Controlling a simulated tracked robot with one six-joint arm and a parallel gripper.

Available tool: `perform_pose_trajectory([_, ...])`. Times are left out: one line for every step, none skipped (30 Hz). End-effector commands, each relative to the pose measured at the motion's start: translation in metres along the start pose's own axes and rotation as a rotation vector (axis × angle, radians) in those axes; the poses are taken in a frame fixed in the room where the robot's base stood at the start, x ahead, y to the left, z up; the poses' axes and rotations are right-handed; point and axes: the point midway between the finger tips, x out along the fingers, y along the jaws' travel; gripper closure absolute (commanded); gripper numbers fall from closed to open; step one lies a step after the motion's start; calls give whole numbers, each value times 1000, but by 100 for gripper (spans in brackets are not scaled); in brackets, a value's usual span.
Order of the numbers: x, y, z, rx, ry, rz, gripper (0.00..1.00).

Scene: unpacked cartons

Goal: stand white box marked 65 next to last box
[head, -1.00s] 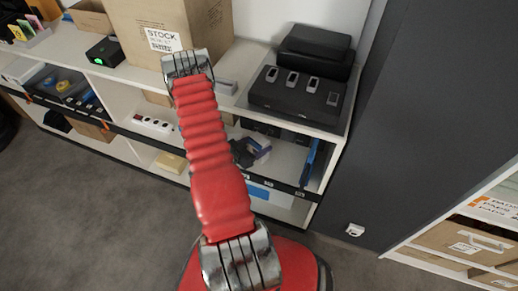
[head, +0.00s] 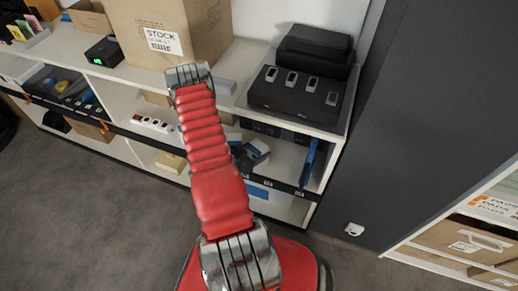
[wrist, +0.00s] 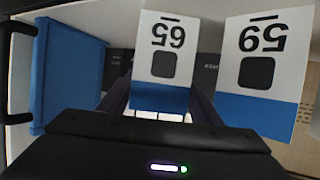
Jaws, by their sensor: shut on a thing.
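The white box marked 65 (wrist: 165,62) has a blue band and a dark square and is near the middle of the wrist view, its number upside down there. My gripper (wrist: 162,103) is shut on it, with dark fingers partly showing at its sides. A similar white box marked 59 (wrist: 262,65) stands to its right in that view, slightly turned, with a narrow gap between the two. In the head view my gripper (head: 240,156) is at the shelf opening, mostly behind my red arm. The number on the box there is too small to read.
A blue panel or folder (wrist: 70,78) is at the left of the wrist view. In the head view the white shelf unit (head: 222,102) carries a stock carton (head: 205,30) and a black case (head: 300,98) on top. A dark cabinet (head: 430,90) stands to the right.

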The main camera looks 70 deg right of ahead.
Motion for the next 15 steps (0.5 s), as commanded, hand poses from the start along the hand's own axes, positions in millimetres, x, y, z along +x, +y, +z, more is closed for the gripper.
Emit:
perform_pose_trajectory([0,0,1,0,1,0,70])
perform_pose_trajectory([0,0,1,0,0,0,40])
perform_pose_trajectory([0,0,1,0,0,0,37])
perform_pose_trajectory([0,0,1,0,0,0,35])
perform_pose_trajectory([0,0,1,0,0,0,34])
perform_pose_trajectory([0,0,1,0,0,0,34])
perform_pose_trajectory([0,0,1,0,0,0,34])
perform_pose_trajectory([0,0,1,0,0,0,34])
perform_pose_trajectory([0,0,1,0,0,-1,34])
perform_pose_trajectory([0,0,1,0,0,-1,34])
perform_pose_trajectory([0,0,1,0,0,-1,34])
perform_pose_trajectory([0,0,0,0,0,-1,34])
perform_pose_trajectory([0,0,0,0,0,-1,34])
perform_pose_trajectory([0,0,0,0,0,-1,34])
perform_pose_trajectory([-1,0,-2,0,0,-1,34])
